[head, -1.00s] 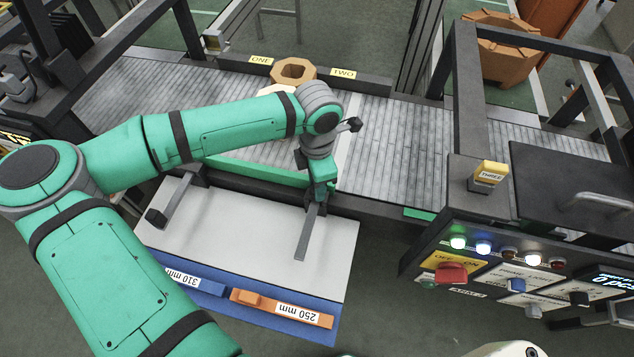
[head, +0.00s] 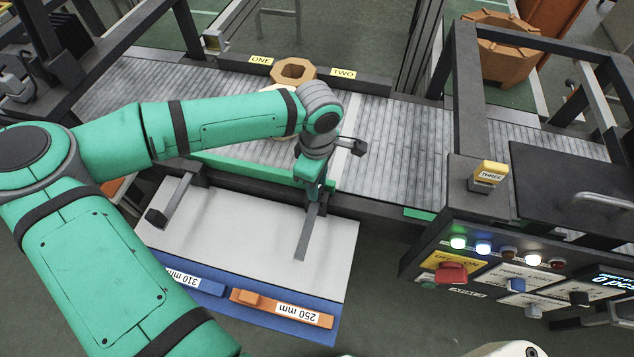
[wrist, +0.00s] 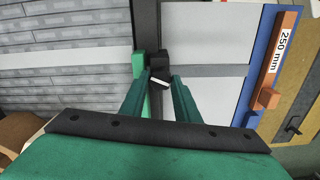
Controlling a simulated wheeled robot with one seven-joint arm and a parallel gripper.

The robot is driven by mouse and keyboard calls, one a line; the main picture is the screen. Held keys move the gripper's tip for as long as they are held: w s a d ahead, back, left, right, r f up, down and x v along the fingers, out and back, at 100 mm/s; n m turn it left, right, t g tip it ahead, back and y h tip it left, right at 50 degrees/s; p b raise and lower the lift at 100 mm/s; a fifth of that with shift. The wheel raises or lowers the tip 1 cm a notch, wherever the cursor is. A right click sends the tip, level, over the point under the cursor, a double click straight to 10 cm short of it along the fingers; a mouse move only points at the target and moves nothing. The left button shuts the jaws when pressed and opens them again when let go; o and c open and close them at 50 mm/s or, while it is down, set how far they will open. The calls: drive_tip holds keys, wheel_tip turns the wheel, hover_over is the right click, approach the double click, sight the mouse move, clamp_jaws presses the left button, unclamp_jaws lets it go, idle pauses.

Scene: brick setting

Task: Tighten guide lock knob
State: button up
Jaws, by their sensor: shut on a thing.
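The guide lock knob (wrist: 159,77) is small and black with a white mark, seen in the wrist view between my two green fingers. My gripper (wrist: 160,84) is shut on it. In the head view my gripper (head: 318,192) points down at the conveyor's front edge, at the right end of the green guide rail (head: 245,168); the knob is hidden there behind my gripper. A grey bar (head: 309,235) runs forward from below my gripper over the white board, and a second bar (head: 170,203) lies to its left.
An orange 250 mm block (head: 281,308) and a blue 310 mm block (head: 193,282) lie along the white board's (head: 240,235) front edge. An octagonal orange-brown piece (head: 293,68) is at the conveyor's back side. A control panel (head: 510,280) stands at the right.

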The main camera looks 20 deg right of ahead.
idle(0.3)
drive_tip(key=o, duration=1.1)
drive_tip(key=shift+c, duration=0.2)
drive_tip(key=shift+r, duration=0.1)
wheel_tip(320, 180, up, 11)
